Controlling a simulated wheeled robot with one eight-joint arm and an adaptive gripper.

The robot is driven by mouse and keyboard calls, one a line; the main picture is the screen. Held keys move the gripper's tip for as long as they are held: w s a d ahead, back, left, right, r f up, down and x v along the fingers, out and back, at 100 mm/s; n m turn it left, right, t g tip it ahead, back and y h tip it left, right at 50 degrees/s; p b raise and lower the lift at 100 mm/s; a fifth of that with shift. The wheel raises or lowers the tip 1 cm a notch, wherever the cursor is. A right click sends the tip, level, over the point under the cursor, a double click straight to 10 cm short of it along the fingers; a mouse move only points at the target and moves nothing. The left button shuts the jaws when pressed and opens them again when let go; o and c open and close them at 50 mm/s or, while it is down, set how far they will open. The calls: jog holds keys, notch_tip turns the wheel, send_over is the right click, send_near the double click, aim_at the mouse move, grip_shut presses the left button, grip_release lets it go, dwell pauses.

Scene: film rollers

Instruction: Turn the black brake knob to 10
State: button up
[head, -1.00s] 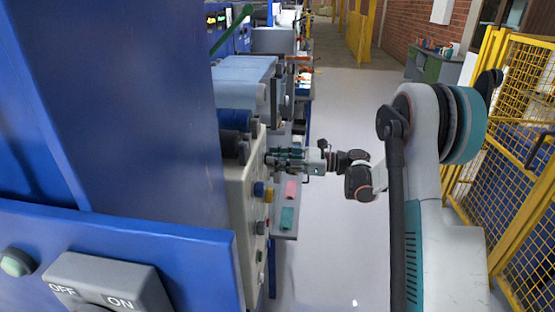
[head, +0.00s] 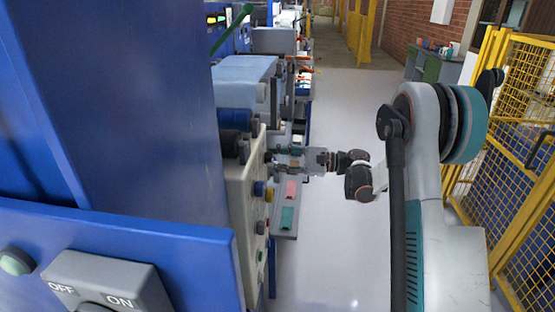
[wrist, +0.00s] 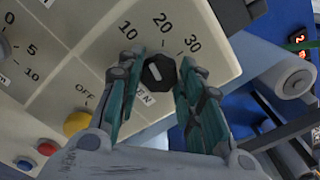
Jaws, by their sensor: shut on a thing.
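A black knob (wrist: 159,71) with a white mark sits on the cream panel (wrist: 90,20), beside a printed scale of 10, 20 and 30. The label below it is partly hidden by a finger; only "EN" shows, so I cannot tell whether it reads brake. My gripper (wrist: 157,74) has its teal fingers closed around the knob, one on each side. In the head view my gripper (head: 274,159) reaches the panel's front face from the right. A second dark knob (wrist: 3,48) is cut off at the left edge of the wrist view, with marks 0, 5 and 10.
A blue cabinet (head: 130,120) fills the left. A yellow fence (head: 515,130) stands right. The aisle floor (head: 340,110) is clear.

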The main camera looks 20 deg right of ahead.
jog(key=shift+n, duration=1.1)
jog(key=o, duration=1.1)
jog(key=shift+c, duration=0.2)
jog(key=v, duration=1.2)
